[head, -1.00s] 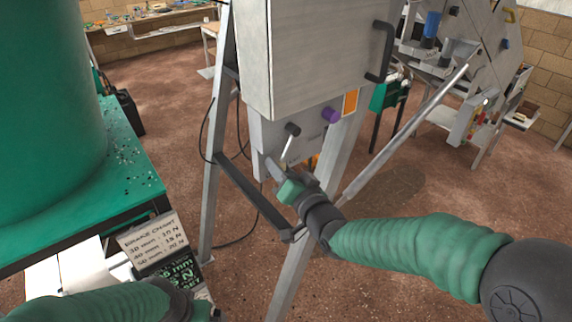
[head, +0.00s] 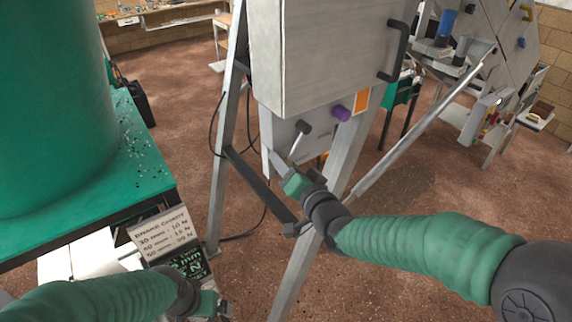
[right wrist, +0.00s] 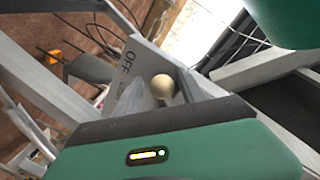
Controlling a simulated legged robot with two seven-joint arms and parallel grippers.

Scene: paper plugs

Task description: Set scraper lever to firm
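The scraper lever (head: 296,143) is a pale rod angling down from a dark pivot on the grey panel below the big metal box. My right gripper (head: 287,171) is at its lower end. In the right wrist view a beige ball (right wrist: 162,86), apparently the lever's tip, sits between the grey fingers, with space beside it, so the gripper looks open. A panel behind reads "OFF" (right wrist: 127,62); the rest of the lettering is hidden. My left gripper (head: 211,304) is low at the left, near the display; its fingers are unclear.
A purple knob (head: 341,113) and an orange plate (head: 362,98) are right of the lever. Metal stand legs (head: 226,170) flank the panel. A brake chart (head: 160,231) and a green-lettered display (head: 184,264) stand by the green table (head: 150,180).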

